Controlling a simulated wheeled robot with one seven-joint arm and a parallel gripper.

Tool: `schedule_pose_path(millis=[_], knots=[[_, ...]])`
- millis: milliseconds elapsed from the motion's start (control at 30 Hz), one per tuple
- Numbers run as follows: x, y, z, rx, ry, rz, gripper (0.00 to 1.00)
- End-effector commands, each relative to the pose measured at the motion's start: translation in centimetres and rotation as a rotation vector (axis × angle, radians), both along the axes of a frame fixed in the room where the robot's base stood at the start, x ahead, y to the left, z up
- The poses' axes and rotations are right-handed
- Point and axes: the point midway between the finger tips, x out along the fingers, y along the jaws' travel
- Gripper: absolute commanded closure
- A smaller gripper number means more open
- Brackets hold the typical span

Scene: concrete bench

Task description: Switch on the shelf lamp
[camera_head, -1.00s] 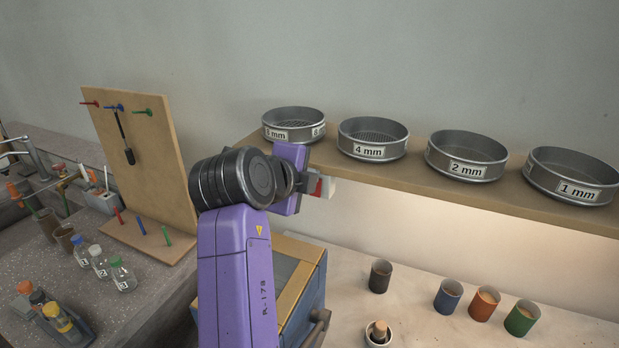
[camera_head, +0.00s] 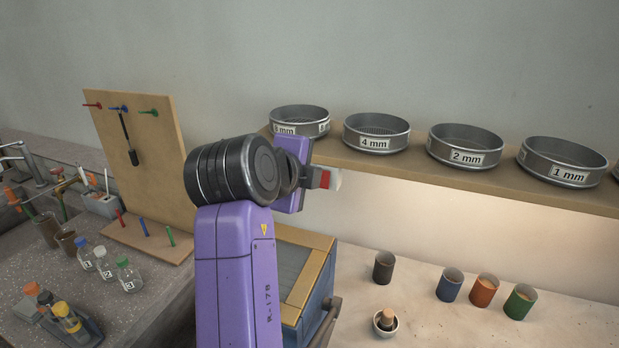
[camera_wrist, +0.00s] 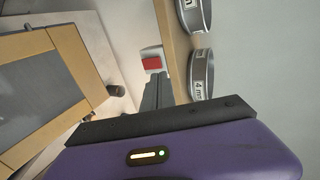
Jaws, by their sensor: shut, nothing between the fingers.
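The shelf lamp's switch is a red rocker (camera_head: 325,180) on a small white housing (camera_head: 337,180) under the left end of the shelf. The red rocker also shows in the wrist view (camera_wrist: 152,63), with the white housing around it. Warm light falls on the wall under the shelf; the lamp itself is hidden. My gripper (camera_wrist: 157,78) is shut and empty, its fingertips close to the rocker. In the head view my gripper (camera_head: 312,179) is just left of the rocker, its fingers partly hidden by its purple body. I cannot tell whether they touch.
Several sieves, such as the 4 mm one (camera_head: 376,132), stand on the wooden shelf (camera_head: 420,175) above the switch. A blue box with a wooden-framed top (camera_head: 308,270) is below my gripper. Cups and a mortar (camera_head: 385,323) stand on the bench. A pegboard (camera_head: 145,185) is at left.

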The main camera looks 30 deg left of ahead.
Motion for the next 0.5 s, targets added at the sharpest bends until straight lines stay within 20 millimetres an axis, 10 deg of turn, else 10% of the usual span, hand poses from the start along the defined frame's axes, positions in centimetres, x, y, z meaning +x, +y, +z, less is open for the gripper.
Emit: schedule_pose_path(millis=[500], knots=[[-5.4, -1.0, 4.5, 0.001, -0.004, 0.004, 1.0]])
